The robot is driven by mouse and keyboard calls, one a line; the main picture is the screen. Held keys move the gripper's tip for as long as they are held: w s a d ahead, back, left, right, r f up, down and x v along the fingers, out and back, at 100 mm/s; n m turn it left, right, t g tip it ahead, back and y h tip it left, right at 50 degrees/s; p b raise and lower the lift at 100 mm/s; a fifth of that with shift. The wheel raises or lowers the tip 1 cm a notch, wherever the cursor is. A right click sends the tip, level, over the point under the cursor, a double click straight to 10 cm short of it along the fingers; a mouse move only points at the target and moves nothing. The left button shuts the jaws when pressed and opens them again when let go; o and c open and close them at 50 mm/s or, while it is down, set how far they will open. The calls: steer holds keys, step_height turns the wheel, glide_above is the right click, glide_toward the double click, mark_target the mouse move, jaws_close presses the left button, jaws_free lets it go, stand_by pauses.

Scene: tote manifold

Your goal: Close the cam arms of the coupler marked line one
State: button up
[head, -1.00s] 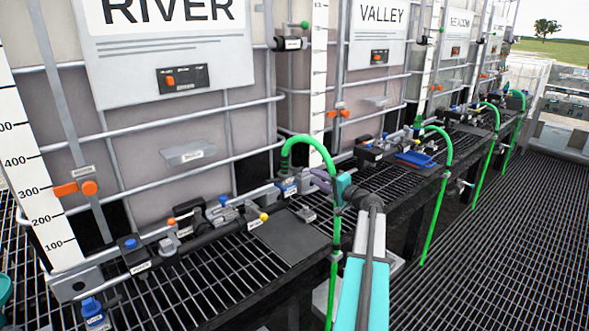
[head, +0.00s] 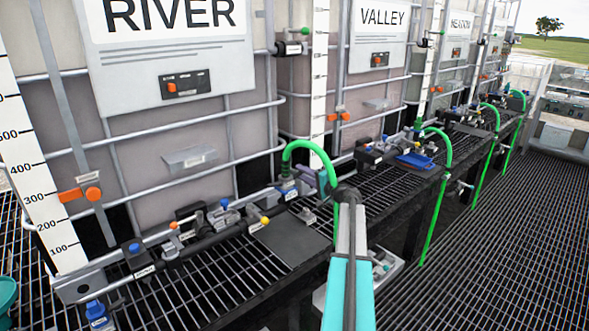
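A green hose (head: 303,143) arches up from a coupler (head: 287,186) at the right end of the pipe below the RIVER tote. The coupler is small here; I cannot read its label or tell how its cam arms stand. Other hose couplers stand farther back, such as one at the VALLEY tote (head: 419,125), and I cannot tell which is marked line one.
A valve pipe (head: 215,236) with blue, orange and yellow knobs runs along the grating at left. A dark flat plate (head: 290,240) lies in front of the hose. A blue tray (head: 415,160) sits farther back. The grated walkway (head: 490,240) at right is clear.

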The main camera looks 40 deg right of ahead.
mark_target(299, 172)
steer(key=shift+w+d+p, duration=0.15)
steer(key=shift+w+p, duration=0.55)
steer(key=shift+w, duration=1.75)
jaws_close()
steer(key=shift+s+a, duration=0.15)
steer(key=shift+a, duration=0.05)
steer(key=shift+d+b, duration=0.2)
steer(key=shift+b, duration=0.1)
